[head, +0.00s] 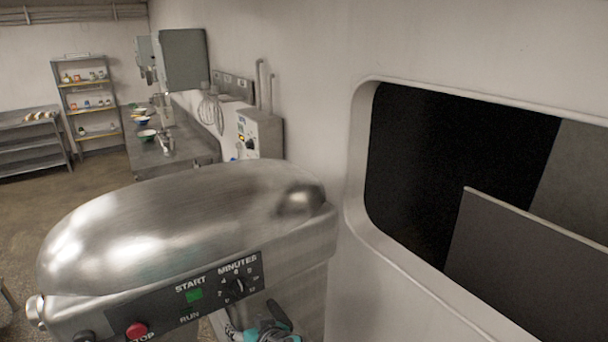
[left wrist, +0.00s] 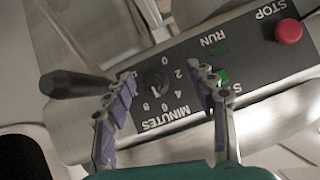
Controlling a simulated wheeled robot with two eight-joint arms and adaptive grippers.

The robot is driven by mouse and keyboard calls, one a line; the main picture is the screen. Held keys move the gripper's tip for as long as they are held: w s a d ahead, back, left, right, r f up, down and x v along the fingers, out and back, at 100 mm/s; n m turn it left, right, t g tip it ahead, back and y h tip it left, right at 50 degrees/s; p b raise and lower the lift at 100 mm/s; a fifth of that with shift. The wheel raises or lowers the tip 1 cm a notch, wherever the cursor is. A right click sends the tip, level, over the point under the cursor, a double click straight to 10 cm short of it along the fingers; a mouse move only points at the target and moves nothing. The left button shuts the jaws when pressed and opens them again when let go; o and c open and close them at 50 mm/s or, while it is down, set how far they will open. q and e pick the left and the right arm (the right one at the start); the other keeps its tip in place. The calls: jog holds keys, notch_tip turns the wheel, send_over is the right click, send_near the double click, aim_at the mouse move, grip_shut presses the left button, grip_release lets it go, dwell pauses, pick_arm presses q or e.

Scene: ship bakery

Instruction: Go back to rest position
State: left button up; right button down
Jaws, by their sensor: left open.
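The steel machine with a rounded lid (head: 180,225) fills the front of the head view, its lid down. Its black control panel (head: 200,298) has a green START button (head: 194,295), a red STOP button (head: 137,330) and a MINUTES dial (head: 238,287). My left gripper (head: 258,326) is low in front of the machine, below the dial, partly cut off by the frame edge. In the left wrist view my left gripper (left wrist: 166,80) is open and empty, its fingers on either side of the dial (left wrist: 157,82). A black tapered handle (left wrist: 75,85) is close beside one finger. My right gripper is not in view.
A wall with a dark window opening (head: 460,180) stands close on the right. Behind the machine are a steel counter with bowls (head: 175,155), a wall control box (head: 258,133) and a shelf rack (head: 90,103). Open floor (head: 80,195) lies to the left.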

pick_arm(q)
jog(key=s+a+f+m+g+h+b, duration=0.1)
jog(key=s+f+m+h+b, duration=0.1)
jog(key=s+f+b, duration=0.3)
jog(key=s+a+f+m+g+h+b, duration=0.1)
jog(key=s+a+f+m+h+b, duration=0.1)
jog(key=s+f+h+b, duration=0.2)
jog(key=s+f+b, duration=0.2)
jog(key=s+f, duration=0.2)
jog(key=s, duration=0.1)
jog(key=shift+s+a+m+h, duration=0.25)
jog(key=shift+s+m+h, duration=0.05)
jog(key=shift+s+h, duration=0.1)
jog(key=shift+f, duration=0.1)
dwell(0.8)
